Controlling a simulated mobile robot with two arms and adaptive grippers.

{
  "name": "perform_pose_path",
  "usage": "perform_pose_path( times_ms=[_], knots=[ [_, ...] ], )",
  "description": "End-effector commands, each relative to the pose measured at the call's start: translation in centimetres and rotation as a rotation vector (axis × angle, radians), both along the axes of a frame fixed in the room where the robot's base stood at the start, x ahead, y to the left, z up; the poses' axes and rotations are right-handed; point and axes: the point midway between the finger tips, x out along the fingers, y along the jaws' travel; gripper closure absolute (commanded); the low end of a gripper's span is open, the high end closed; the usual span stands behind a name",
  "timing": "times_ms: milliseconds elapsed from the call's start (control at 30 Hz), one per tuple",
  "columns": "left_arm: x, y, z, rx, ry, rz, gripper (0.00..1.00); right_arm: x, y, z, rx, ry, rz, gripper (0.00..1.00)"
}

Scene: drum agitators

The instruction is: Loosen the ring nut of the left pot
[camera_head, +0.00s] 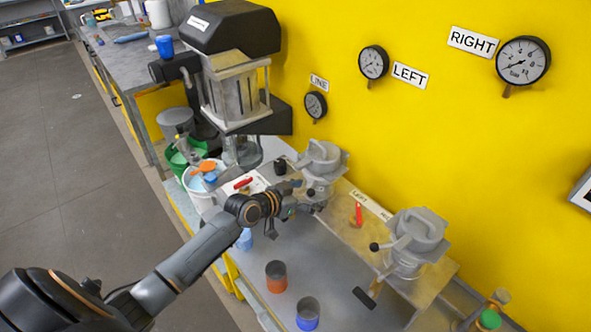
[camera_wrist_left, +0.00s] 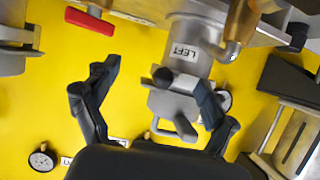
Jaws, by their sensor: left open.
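The left pot (camera_head: 325,158) is a grey metal pot with a lid and handle, on the bench by the yellow wall. The left wrist view shows the pot body (camera_wrist_left: 190,38) with a "LEFT" label. Its lid parts (camera_wrist_left: 172,104) and a round black knob (camera_wrist_left: 162,76) are near my fingers. I cannot clearly tell the ring nut from the other grey parts. My left gripper (camera_head: 290,207) is open beside the pot. In the left wrist view its fingers (camera_wrist_left: 158,82) stand apart, with the knob between them. Contact cannot be told. My right gripper is not in view.
A second grey pot (camera_head: 418,232) stands to the right. A red lever (camera_head: 358,214) lies between the pots. An orange cup (camera_head: 276,277) and a blue cup (camera_head: 307,314) stand on the nearer bench. A large machine (camera_head: 235,90) is behind left.

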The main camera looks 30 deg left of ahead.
Motion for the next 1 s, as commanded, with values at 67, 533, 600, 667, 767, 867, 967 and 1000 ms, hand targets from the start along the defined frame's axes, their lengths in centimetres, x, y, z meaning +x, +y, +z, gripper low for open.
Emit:
perform_pose_path(
  times_ms=[67, 533, 600, 667, 767, 867, 967, 1000],
  knots=[
    [-0.1, 0.1, 0.0, 0.0, 0.001, 0.0, 0.15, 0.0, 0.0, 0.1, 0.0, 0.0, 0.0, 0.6],
    [-4.5, 1.8, 2.1, 0.002, 0.003, 0.0, 0.15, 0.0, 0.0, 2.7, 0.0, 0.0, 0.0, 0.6],
    [-5.1, 2.1, 2.4, 0.003, 0.001, 0.0, 0.15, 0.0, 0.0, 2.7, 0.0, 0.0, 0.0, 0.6],
    [-5.6, 2.2, 2.6, 0.003, 0.001, 0.0, 0.15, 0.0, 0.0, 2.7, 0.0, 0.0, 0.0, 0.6],
    [-5.9, 2.3, 2.8, 0.0, 0.001, 0.0, 0.15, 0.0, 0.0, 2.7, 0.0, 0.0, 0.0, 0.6],
    [-6.0, 2.4, 2.8, 0.0, 0.001, 0.0, 0.15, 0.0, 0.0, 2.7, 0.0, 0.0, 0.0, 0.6],
    [-6.0, 2.4, 2.8, -0.001, 0.0, 0.0, 0.15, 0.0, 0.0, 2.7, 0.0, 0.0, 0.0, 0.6],
    [-6.0, 2.4, 2.8, 0.0, 0.0, 0.001, 0.15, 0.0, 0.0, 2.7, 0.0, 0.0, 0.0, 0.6]
  ],
)
